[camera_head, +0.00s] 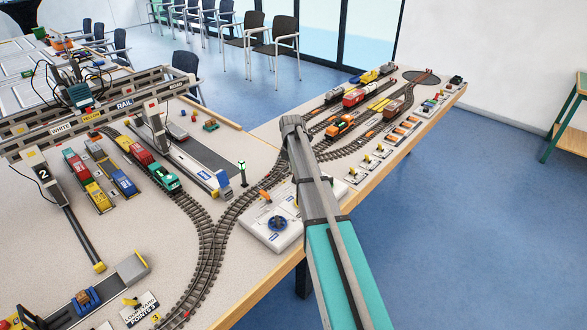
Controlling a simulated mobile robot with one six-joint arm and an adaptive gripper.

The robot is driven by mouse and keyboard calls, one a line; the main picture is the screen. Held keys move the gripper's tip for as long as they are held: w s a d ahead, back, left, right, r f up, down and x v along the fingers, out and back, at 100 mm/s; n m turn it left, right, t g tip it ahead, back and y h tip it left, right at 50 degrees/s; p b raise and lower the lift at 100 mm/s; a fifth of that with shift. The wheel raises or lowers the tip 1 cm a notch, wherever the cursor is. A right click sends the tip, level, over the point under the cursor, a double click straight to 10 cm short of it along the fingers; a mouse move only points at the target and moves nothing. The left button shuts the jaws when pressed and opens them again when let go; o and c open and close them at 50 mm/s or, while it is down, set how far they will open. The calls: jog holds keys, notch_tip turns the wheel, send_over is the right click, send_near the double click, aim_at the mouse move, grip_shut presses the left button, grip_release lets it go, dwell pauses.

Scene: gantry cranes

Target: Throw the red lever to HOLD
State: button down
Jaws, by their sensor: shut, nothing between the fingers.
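I cannot clearly make out a red lever or a HOLD mark. Several small levers with yellow handles (366,160) stand on white bases along the table edge, right of my arm. My gripper does not show; only arm links are seen.
Model tracks (209,245) curve across the table, with a green-nosed train (165,179) on them. A gantry crane (95,115) spans the left side. Wagons (354,97) stand at the far right. A thin signal post (242,172) stands behind the box.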

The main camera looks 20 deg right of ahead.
jog(key=shift+r, duration=0.2)
jog(key=shift+r+p, duration=0.6)
jog(key=shift+p, duration=0.1)
jog(key=shift+a, duration=0.1)
notch_tip(320, 180, up, 11)
jog(key=a+p, duration=0.1)
jog(key=p, duration=1)
jog(key=shift+s+a+r, duration=0.2)
jog(key=shift+s+a, duration=0.1)
jog(key=shift+s, duration=0.1)
jog(key=shift+a, duration=0.1)
dwell(0.3)
